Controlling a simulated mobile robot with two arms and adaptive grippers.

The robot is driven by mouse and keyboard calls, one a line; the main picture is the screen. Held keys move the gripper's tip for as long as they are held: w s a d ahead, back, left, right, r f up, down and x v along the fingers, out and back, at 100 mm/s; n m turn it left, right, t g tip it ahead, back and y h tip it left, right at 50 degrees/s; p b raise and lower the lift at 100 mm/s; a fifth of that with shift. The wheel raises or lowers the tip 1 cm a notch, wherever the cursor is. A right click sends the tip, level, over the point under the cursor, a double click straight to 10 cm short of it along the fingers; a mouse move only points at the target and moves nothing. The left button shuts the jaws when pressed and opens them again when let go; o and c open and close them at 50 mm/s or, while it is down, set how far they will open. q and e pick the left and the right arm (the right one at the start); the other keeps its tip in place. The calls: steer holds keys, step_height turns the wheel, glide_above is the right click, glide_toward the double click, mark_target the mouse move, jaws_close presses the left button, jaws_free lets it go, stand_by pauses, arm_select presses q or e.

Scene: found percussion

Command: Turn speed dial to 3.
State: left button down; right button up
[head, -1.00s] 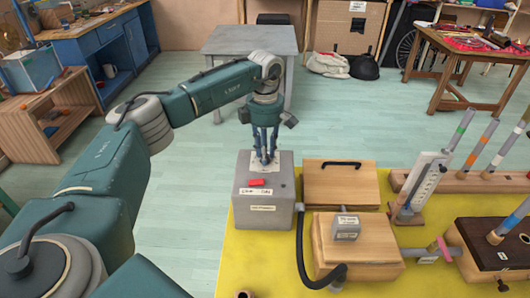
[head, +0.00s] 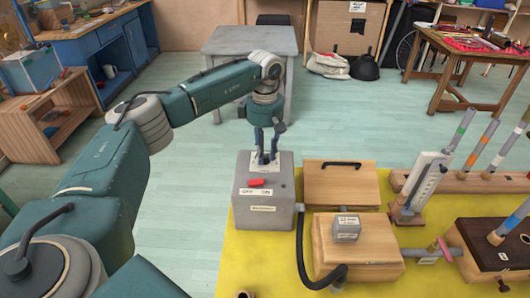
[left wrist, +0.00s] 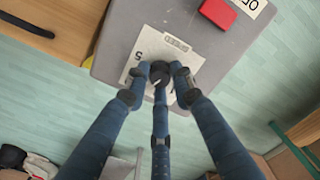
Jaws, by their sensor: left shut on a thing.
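The speed dial is a small dark round knob (left wrist: 159,73) on a white scale plate (left wrist: 187,62) on top of a grey box (head: 245,190). The left wrist view shows a 5 on the plate beside the knob; the other numbers are hidden or unreadable. My left gripper (head: 264,158) reaches down from above, and its three blue fingers (left wrist: 160,78) are shut around the knob. The fingers hide much of the knob in the head view. A red switch (head: 256,183) sits on the box in front of the dial. My right gripper is in neither view.
The box stands on a yellow surface (head: 260,262). To its right are a wooden box with a black handle (head: 340,187) and another wooden block (head: 365,248). A dark hose (head: 301,250) curves close to the grey box's right side.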

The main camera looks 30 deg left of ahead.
mark_target(265, 155)
arm_select(q)
steer(key=c, duration=1.5)
jaws_free()
steer(key=shift+o, duration=0.2)
step_height(265, 155, up, 12)
